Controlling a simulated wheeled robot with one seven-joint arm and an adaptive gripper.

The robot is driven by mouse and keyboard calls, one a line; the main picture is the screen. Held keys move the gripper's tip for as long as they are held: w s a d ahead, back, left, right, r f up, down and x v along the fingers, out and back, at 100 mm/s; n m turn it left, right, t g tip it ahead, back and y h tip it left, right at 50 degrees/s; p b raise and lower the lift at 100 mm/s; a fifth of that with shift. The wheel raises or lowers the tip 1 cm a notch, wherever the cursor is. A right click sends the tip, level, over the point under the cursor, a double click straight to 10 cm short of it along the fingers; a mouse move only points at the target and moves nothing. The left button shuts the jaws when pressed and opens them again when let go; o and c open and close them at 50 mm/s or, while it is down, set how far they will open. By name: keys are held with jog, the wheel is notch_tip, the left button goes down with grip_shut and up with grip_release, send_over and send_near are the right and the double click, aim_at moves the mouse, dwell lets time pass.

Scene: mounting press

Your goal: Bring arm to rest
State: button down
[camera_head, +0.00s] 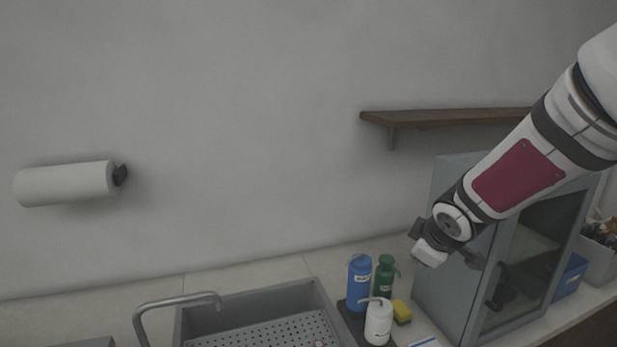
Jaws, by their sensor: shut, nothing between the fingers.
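My arm reaches in from the upper right, white and grey with a dark red panel, and slopes down to the left. My gripper (472,259) is at its lower end, in front of the grey cabinet (447,265) and above the worktop. It is small and dark here, and its fingertips are hard to make out. It is shut, with nothing seen in it. It appears clear of the bottles below.
A blue bottle (359,281), a green bottle (383,276), a white bottle (378,322) and a yellow sponge (402,312) stand below, right of the sink (191,325). A wooden shelf (440,117) and a paper roll (65,183) are on the wall.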

jog(key=s+r+m+g+h+b, duration=0.1)
jog(key=s+r+m+h, duration=0.1)
jog(key=s+r+m, duration=0.65)
jog(key=s+a+m+y, duration=0.1)
jog(key=s+a, duration=0.1)
jog(key=s, duration=0.6)
jog(key=s+a+g+y+b, duration=0.1)
jog(key=s+a+y, duration=0.1)
jog(key=s, duration=0.7)
jog(key=shift+s+a+r+m, duration=0.2)
jog(key=shift+a+r+m, duration=0.1)
jog(key=shift+r+m, duration=0.1)
